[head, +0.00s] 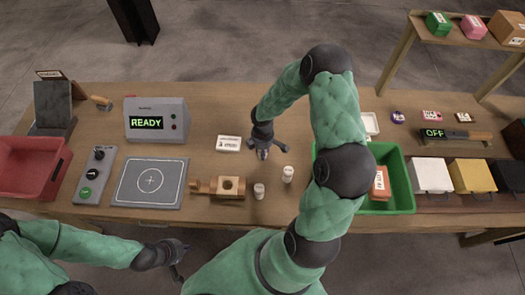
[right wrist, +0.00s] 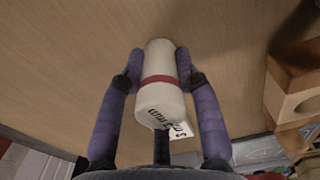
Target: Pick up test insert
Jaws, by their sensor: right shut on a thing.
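In the right wrist view a white cylindrical insert (right wrist: 158,80) with a red band and dark lettering lies between the fingers of my right gripper (right wrist: 158,75). The gripper is shut on it. In the head view my right gripper (head: 264,152) is above the middle of the table, and its fingers largely hide what it holds. Two other small white cylinders, one nearer (head: 259,191) and one to the right (head: 288,174), stand on the table in front of it. My left gripper (head: 180,261) is empty off the table's front edge, its fingers spread.
A wooden fixture with a hole (head: 229,195) lies left of the cylinders. Further left are a square pad (head: 150,167), a READY box (head: 155,106) and a red bin (head: 28,190). A green bin (head: 402,203) stands right of my right arm. A white labelled card (head: 228,144) lies near the right gripper.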

